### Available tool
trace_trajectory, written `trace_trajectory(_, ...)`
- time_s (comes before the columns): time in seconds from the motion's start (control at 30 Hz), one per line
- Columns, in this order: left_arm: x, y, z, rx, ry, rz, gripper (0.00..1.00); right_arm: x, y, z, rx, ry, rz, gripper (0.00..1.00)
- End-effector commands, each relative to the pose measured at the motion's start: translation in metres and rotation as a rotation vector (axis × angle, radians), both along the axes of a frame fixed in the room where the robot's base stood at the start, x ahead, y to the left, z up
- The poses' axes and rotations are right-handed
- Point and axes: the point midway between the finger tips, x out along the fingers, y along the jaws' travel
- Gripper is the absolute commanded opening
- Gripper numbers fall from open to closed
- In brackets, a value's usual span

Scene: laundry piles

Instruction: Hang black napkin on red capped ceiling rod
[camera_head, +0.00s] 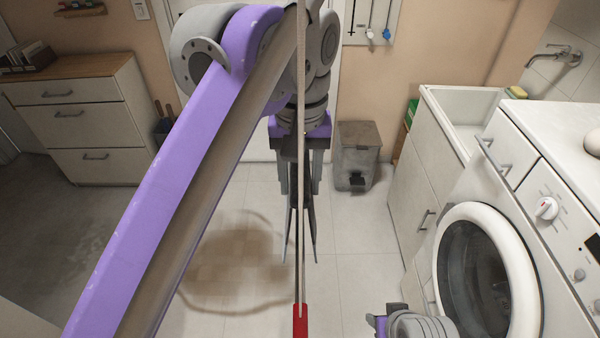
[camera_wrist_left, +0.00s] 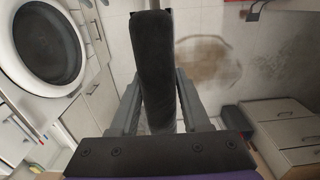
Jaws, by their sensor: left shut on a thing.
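The ceiling rod (camera_head: 301,90) runs down the middle of the head view to its red cap (camera_head: 300,320) at the bottom edge. My left gripper (camera_head: 300,192) points down at the rod. It is shut on the black napkin (camera_wrist_left: 155,75), which shows as a dark strip between the fingers (camera_wrist_left: 160,110) in the left wrist view. In the head view, dark napkin edges (camera_head: 312,235) show on both sides of the rod. I cannot tell whether the napkin touches the rod. A part of my right wrist shows at the bottom; its fingers are hidden.
A white washing machine (camera_head: 570,165) and a sink cabinet (camera_head: 426,165) stand on the right. A chest of drawers (camera_head: 88,120) is at the back left, and a grey bin (camera_head: 357,155) by the back wall. The tiled floor below has a brown stain (camera_head: 235,265).

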Motion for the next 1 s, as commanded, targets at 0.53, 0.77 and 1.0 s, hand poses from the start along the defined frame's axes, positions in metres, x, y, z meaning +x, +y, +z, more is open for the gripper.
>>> trace_trajectory(0.53, 0.0, 0.0, -0.046, 0.0, 0.001, 0.0, 0.0, -0.004, 0.0, -0.028, 0.0, 0.01, 0.0, 0.5)
trace_trajectory(0.77, 0.0, 0.0, -0.064, 0.0, 0.001, 0.0, 0.0, -0.005, 0.0, -0.038, 0.0, 0.013, 0.0, 0.5)
trace_trajectory(1.0, 0.0, 0.0, -0.084, 0.0, 0.001, 0.0, 0.0, -0.006, 0.0, -0.049, 0.0, 0.016, 0.0, 0.5)
